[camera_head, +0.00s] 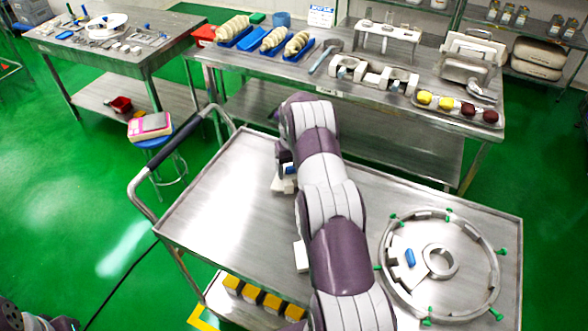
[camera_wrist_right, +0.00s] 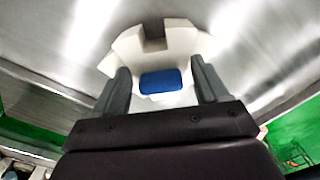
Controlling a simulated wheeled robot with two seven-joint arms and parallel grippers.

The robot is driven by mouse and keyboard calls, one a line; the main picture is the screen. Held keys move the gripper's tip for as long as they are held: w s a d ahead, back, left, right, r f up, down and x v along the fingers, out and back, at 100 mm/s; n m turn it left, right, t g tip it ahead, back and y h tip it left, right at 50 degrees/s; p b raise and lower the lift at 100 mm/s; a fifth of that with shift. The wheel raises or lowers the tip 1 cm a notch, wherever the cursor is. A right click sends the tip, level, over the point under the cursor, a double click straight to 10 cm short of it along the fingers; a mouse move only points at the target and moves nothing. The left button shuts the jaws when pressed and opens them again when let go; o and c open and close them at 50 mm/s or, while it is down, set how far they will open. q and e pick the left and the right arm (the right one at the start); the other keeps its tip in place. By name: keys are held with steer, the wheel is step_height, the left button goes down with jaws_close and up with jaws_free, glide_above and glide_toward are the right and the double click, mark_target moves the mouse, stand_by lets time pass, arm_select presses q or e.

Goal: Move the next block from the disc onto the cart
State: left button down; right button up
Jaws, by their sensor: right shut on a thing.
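My right gripper (camera_head: 287,168) is over the far left part of the metal cart top (camera_head: 215,205). In the right wrist view its fingers (camera_wrist_right: 161,85) are shut on a white block (camera_wrist_right: 184,40) with a blue insert (camera_wrist_right: 160,81). That block also shows low under the gripper in the head view (camera_head: 283,186); whether it touches the cart is unclear. Another white block (camera_head: 301,256) is partly hidden by my right arm. The round disc (camera_head: 386,280) lies at the right, with a block bearing a blue piece (camera_head: 410,257) inside its rim. My left gripper is not seen.
Green knobs stand around the disc's rim. The cart's handle (camera_head: 180,150) rises at the left. Behind it is a long table (camera_head: 350,92) with trays and tools. The cart's left side is bare.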

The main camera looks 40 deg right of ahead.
steer(key=shift+f, duration=0.85)
steer(key=o, duration=1.3)
steer(key=shift+r, duration=0.1)
